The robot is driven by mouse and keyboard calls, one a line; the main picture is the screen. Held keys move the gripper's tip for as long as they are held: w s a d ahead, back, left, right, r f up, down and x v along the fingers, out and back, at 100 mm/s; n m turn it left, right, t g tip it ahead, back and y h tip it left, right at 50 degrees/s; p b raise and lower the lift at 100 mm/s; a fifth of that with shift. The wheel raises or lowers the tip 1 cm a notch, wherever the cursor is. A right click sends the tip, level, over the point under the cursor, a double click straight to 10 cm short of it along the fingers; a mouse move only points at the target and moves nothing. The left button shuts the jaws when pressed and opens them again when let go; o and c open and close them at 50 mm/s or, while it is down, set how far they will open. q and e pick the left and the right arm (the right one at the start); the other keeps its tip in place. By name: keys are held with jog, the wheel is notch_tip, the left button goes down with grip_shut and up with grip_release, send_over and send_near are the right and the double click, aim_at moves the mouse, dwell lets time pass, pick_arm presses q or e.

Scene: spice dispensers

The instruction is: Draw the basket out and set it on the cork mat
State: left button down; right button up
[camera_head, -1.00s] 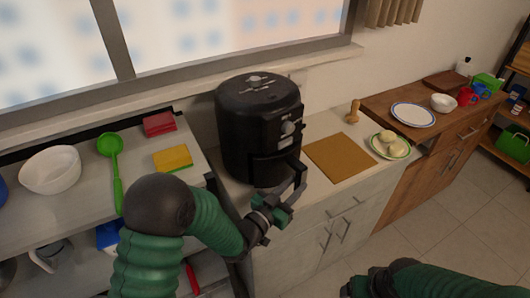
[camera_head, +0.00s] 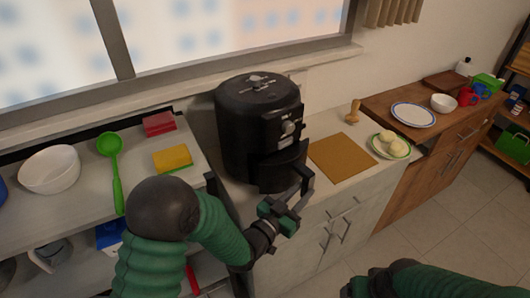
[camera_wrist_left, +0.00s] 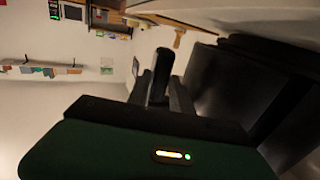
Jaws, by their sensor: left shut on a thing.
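The black air fryer (camera_head: 255,120) stands on the counter below the window. Its basket (camera_head: 284,168) sticks partly out of the front, toward me. My left gripper (camera_head: 302,190) is shut on the basket's handle; the handle (camera_wrist_left: 162,72) shows between the fingers in the left wrist view. The cork mat (camera_head: 343,155) lies flat and bare on the counter, right of the fryer. My right gripper (camera_head: 352,287) is only partly in view at the bottom edge, and its fingers are not clear.
A plate with round pale food (camera_head: 391,146) and a wooden pestle-like object (camera_head: 353,112) stand near the mat. A yellow sponge (camera_head: 173,158), green ladle (camera_head: 113,160) and white bowl (camera_head: 50,170) are on the left shelf. The counter's front edge runs below the fryer.

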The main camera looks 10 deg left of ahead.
pick_arm(q)
jog(key=s+d+b, duration=0.1)
jog(key=s+d, duration=0.5)
dwell(2.3)
jog(key=shift+s+d, duration=0.25)
jog(key=shift+s, duration=0.15)
jog(key=shift+s+d+b, duration=0.3)
jog(key=shift+s+d, duration=0.65)
jog(key=shift+s+d+b, duration=0.4)
jog(key=shift+s+d, duration=0.95)
jog(key=shift+s, duration=0.15)
